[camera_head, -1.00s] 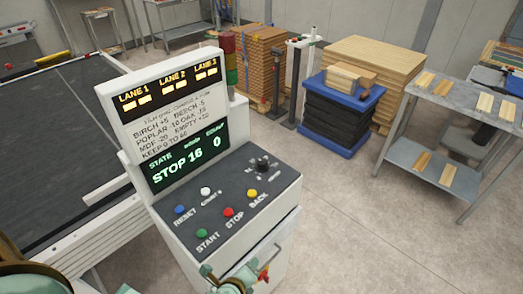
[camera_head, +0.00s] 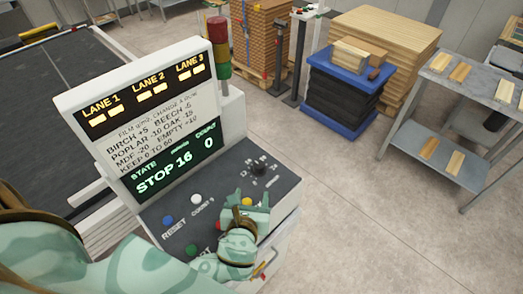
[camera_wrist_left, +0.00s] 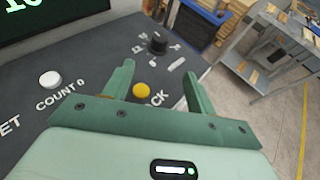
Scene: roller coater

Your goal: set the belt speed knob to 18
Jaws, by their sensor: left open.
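The black belt speed knob (camera_head: 259,168) stands at the back right of the dark control panel, with white marks around it. In the left wrist view the knob (camera_wrist_left: 158,44) is beyond my fingertips and apart from them. The display (camera_head: 165,170) reads STOP 16 and COUNT 0. My left gripper (camera_head: 252,200) is open and empty above the panel, in front of the knob. In the left wrist view its fingers (camera_wrist_left: 160,72) stand either side of the yellow BACK button (camera_wrist_left: 142,89). My right gripper is not in view.
The white COUNT 0 button (camera_head: 196,199), blue RESET button (camera_head: 168,221) and green START button (camera_head: 191,250) sit on the panel left of my gripper. The tall display housing (camera_head: 140,108) rises behind the panel. A signal tower (camera_head: 220,50) and conveyor (camera_head: 45,95) stand behind it.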

